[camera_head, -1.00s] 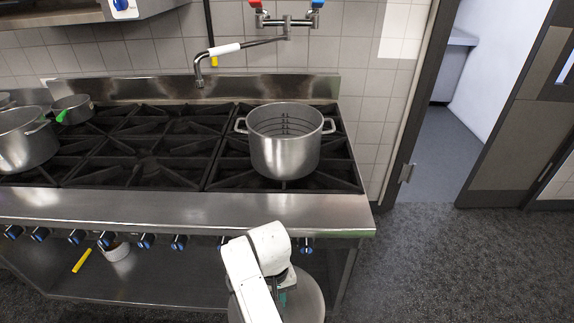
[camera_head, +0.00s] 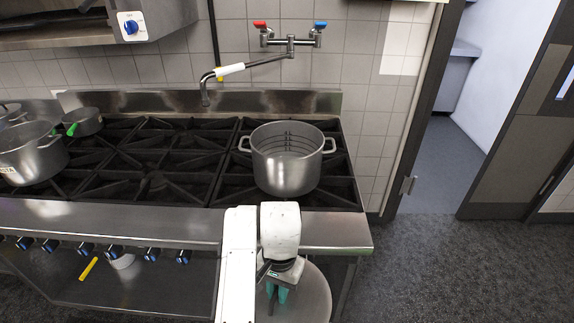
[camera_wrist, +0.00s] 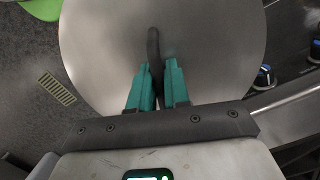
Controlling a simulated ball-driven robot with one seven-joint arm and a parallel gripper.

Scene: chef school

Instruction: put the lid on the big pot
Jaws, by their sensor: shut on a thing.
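The big pot (camera_head: 286,166) is a steel pot with two side handles. It stands upright and uncovered on the right part of the stove. My gripper (camera_head: 277,290) is low in front of the stove's front edge, below the pot in the picture. It is shut on the dark handle of the lid (camera_head: 312,291), a round flat steel disc partly hidden behind my arm. In the wrist view the lid (camera_wrist: 100,45) lies beneath the teal fingers of my gripper (camera_wrist: 158,88), and its dark curved handle (camera_wrist: 154,48) runs between them.
Another pot (camera_head: 30,158) and a small pan (camera_head: 84,122) stand on the stove's left. A swing-arm faucet (camera_head: 250,66) hangs above the burners. Blue knobs (camera_head: 85,249) line the stove front. The floor (camera_head: 440,270) on the right is clear.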

